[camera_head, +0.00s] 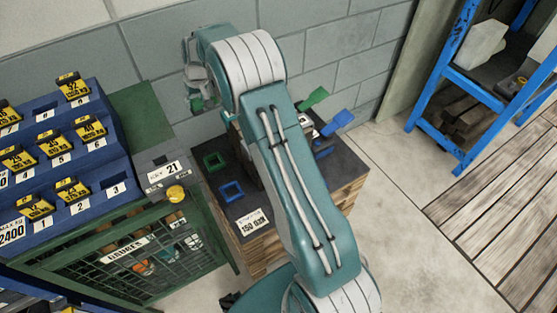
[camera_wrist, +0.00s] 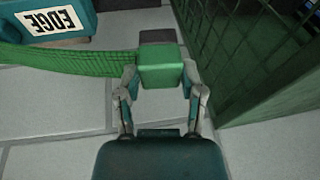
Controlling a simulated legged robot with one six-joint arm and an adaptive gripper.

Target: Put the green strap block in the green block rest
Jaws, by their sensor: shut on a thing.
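The green strap block (camera_wrist: 160,68) is between the two fingertips of my gripper (camera_wrist: 160,82) in the wrist view. A green strap runs from it to the left. In the head view my gripper (camera_head: 199,85) is high at the upper left, with a bit of green under it. The green block rest (camera_head: 214,161) looks like a small square green frame on the dark top of a wooden stand (camera_head: 249,207). It is below my gripper in the picture, and nothing shows inside it. My arm hides the middle of the stand.
A blue square frame (camera_head: 232,190) lies near the green one. Green (camera_head: 314,97) and blue (camera_head: 341,120) flat pieces rise behind my arm. A green mesh cabinet (camera_head: 150,257) stands left, a blue rack (camera_head: 440,80) at upper right. Floor (camera_head: 400,220) is clear on the right.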

